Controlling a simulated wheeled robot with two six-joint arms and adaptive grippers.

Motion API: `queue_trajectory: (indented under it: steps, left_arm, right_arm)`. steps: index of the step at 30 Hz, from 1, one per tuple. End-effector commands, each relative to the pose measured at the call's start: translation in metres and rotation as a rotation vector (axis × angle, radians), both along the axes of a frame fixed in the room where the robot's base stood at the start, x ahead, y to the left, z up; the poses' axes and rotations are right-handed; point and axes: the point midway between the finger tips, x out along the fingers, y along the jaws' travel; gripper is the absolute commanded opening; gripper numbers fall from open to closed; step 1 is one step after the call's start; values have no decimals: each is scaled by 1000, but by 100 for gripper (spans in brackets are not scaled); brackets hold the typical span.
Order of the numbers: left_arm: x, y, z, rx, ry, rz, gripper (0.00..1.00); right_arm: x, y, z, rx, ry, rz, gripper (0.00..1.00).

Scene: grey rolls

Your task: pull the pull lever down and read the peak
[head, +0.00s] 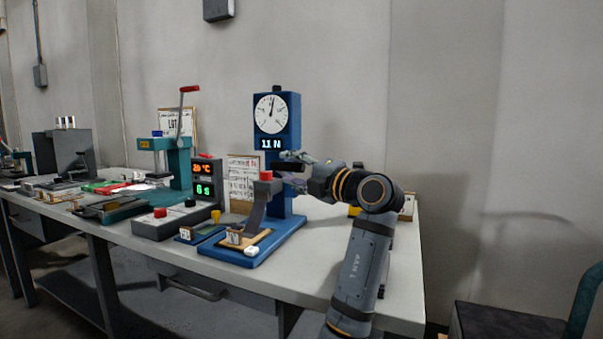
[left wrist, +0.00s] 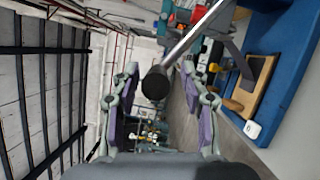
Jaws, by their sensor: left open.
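The blue pull tester (head: 291,130) stands on the bench with a round white dial (head: 272,114) and a lit display (head: 270,144) that appears to read 11 N. In the left wrist view the pull lever is a metal rod (left wrist: 195,38) with a black end knob (left wrist: 155,84). The knob shows between my left gripper's spread, purple-padded fingers (left wrist: 160,72); I see no finger contact. In the head view my left gripper (head: 293,168) is beside the tester's column, below the display, and partly hides the lever. My right gripper is in neither view.
A teal press (head: 178,165) with a red-tipped handle, a two-line display box (head: 204,183) and a grey box with a red button (head: 160,213) stand left of the tester. The tester's blue base (head: 280,234) carries a wooden pad. The bench's front right (head: 320,265) is clear.

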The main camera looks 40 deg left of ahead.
Motion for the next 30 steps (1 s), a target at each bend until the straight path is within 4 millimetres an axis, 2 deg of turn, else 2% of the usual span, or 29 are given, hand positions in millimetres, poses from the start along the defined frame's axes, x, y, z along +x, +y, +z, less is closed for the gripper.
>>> queue_trajectory:
  steps: [9,15,19,30]
  left_arm:
    - [-4,-72,-7,-5,1,-8,45]
    - [-7,-106,-10,-3,2,-5,45]
    - [-9,-114,-11,-2,1,-1,45]
    - [-9,-115,-10,-1,1,-1,45]
  right_arm:
    - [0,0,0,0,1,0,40]
    - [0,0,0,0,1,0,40]
    - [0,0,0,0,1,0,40]
    - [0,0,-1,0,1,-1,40]
